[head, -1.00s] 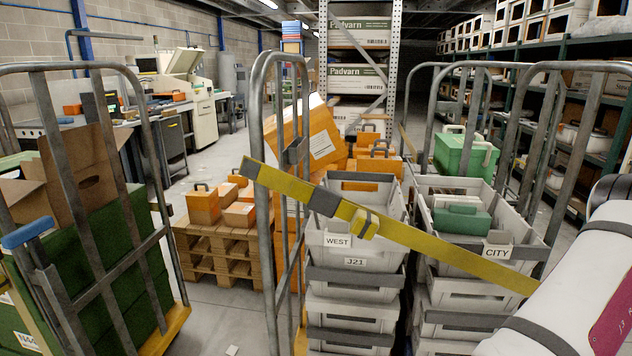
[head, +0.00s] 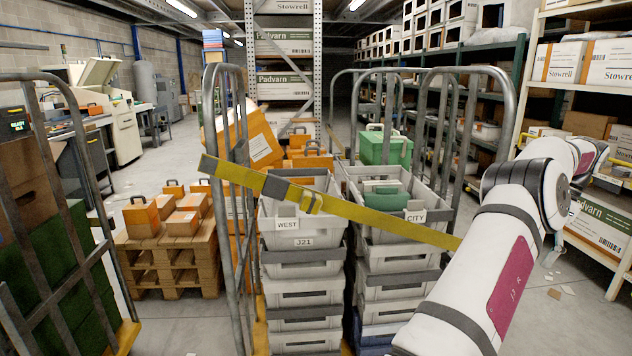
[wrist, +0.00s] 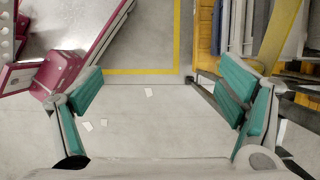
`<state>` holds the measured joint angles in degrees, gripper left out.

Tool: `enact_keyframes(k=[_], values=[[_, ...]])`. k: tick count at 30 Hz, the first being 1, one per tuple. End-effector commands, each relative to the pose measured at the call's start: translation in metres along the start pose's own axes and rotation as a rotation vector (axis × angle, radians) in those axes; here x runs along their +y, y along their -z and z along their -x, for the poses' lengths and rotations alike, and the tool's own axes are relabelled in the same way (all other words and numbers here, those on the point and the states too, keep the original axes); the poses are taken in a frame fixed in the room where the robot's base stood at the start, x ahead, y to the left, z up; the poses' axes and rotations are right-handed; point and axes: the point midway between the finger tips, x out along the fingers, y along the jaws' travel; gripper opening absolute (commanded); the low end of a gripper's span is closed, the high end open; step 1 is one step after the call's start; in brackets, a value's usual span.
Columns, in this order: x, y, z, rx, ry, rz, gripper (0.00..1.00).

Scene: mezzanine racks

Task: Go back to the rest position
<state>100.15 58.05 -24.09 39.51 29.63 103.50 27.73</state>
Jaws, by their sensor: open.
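My gripper (wrist: 160,104) shows in the wrist view with its teal-padded fingers spread wide. Nothing is between them, only bare grey floor with a few paper scraps below. In the head view my white arm rises at the right and bends away at the elbow. My gripper is not clearly visible there.
Roll cages with stacked grey crates (head: 303,270) labelled WEST and CITY stand at centre, with a yellow strap (head: 360,214) across them. Orange boxes sit on a wooden pallet (head: 170,262) at left. A rack (head: 570,86) stands at right.

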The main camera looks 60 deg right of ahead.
Motion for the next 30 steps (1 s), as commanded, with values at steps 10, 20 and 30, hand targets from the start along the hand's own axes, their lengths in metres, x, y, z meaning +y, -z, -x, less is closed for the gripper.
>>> enact_keyframes(k=[10,20,30], values=[[-0.025,-0.037,0.013,0.02,0.001,0.074,0.88],[-0.065,-0.118,0.033,0.052,0.002,0.231,0.88],[-0.097,-0.312,0.051,0.105,-0.008,0.619,0.88]])
